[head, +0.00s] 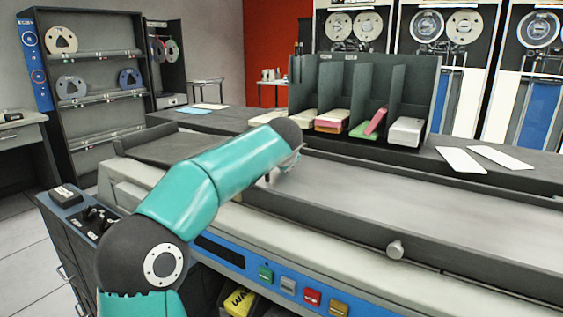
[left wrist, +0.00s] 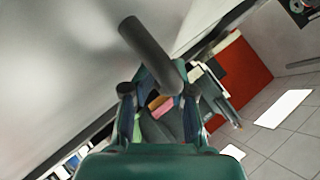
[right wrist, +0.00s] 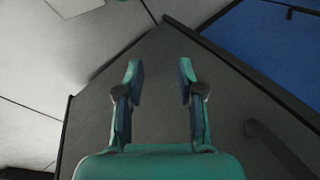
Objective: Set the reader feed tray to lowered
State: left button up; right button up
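The card reader (head: 330,225) is a long light-grey machine with a blue button strip. A dark sloping panel (head: 180,148) at its left end may be the feed tray; I cannot tell for sure. My left arm reaches over this end, and its forearm hides most of the left gripper in the head view. In the left wrist view the left gripper (left wrist: 158,103) has its fingers apart, with a dark round bar (left wrist: 148,45) in front of and partly between them. Contact cannot be told. My right gripper (right wrist: 160,80) is open and empty above a dark grey surface (right wrist: 160,120).
A dark divided rack (head: 365,85) with card stacks stands behind the reader. White cards (head: 462,160) lie on the back counter. A round knob (head: 395,249) sticks out of the reader's front rail. A small control desk (head: 92,215) stands at the left.

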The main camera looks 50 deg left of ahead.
pick_arm(q)
jog(key=shift+d+f, duration=0.2)
jog(key=shift+f, duration=0.05)
jog(key=v, duration=1.2)
jog(key=shift+a+r, duration=0.15)
jog(key=shift+r, duration=0.05)
